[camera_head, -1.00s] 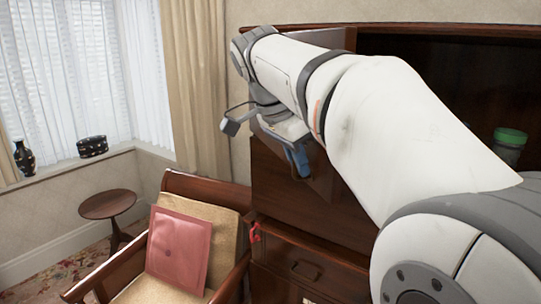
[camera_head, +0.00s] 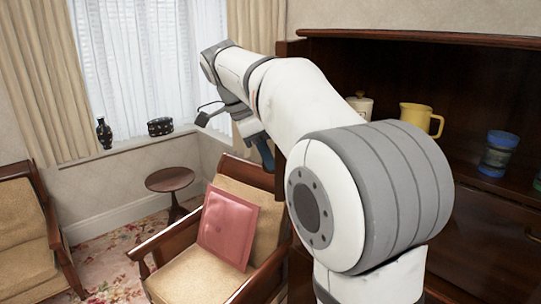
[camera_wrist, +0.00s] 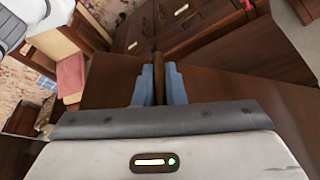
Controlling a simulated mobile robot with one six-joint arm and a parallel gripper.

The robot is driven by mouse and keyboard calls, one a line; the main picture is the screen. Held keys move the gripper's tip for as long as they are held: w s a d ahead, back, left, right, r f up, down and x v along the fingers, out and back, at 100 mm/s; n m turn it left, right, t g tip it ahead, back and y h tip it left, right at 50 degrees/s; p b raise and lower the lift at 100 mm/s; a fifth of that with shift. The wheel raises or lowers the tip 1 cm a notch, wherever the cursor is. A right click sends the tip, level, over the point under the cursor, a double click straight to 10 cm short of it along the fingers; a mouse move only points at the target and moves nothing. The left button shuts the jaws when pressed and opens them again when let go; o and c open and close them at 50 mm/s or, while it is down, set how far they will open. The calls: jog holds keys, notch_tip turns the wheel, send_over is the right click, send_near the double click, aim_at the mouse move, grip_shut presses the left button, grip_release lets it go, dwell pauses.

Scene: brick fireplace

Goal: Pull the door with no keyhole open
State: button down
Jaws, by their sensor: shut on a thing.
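The dark wooden cabinet (camera_head: 420,42) stands at the right in the head view, with an open shelf space. My gripper (camera_head: 265,152) is at its left, beyond my arm, with blue fingers pointing down. In the wrist view my gripper (camera_wrist: 158,80) has its blue fingers closed on either side of a thin brown wooden piece (camera_wrist: 158,60). This looks like the handle or edge of the door (camera_wrist: 110,82); I cannot tell which. Brown panels show on both sides of the fingers. My arm hides most of the door in the head view, and no keyhole can be made out.
An armchair with a pink cushion (camera_head: 228,228) stands close below my gripper. A round side table (camera_head: 170,180) and another armchair (camera_head: 25,230) are farther left. A yellow jug (camera_head: 420,119) and a blue jar (camera_head: 498,152) stand on the shelf. Patterned carpet (camera_head: 125,245) is clear between the chairs.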

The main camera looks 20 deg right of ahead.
jog(key=shift+a+f, duration=0.1)
jog(key=shift+f, duration=0.25)
jog(key=c, duration=1.7)
grip_release()
jog(key=shift+s+a+r, duration=0.1)
jog(key=shift+s+a, duration=0.1)
jog(key=shift+o, duration=1)
jog(key=shift+d+r, duration=0.1)
jog(key=shift+d, duration=0.05)
jog(key=v, duration=0.7)
jog(key=shift+r, duration=0.35)
jog(key=shift+w, duration=0.1)
jog(key=shift+c, duration=0.4)
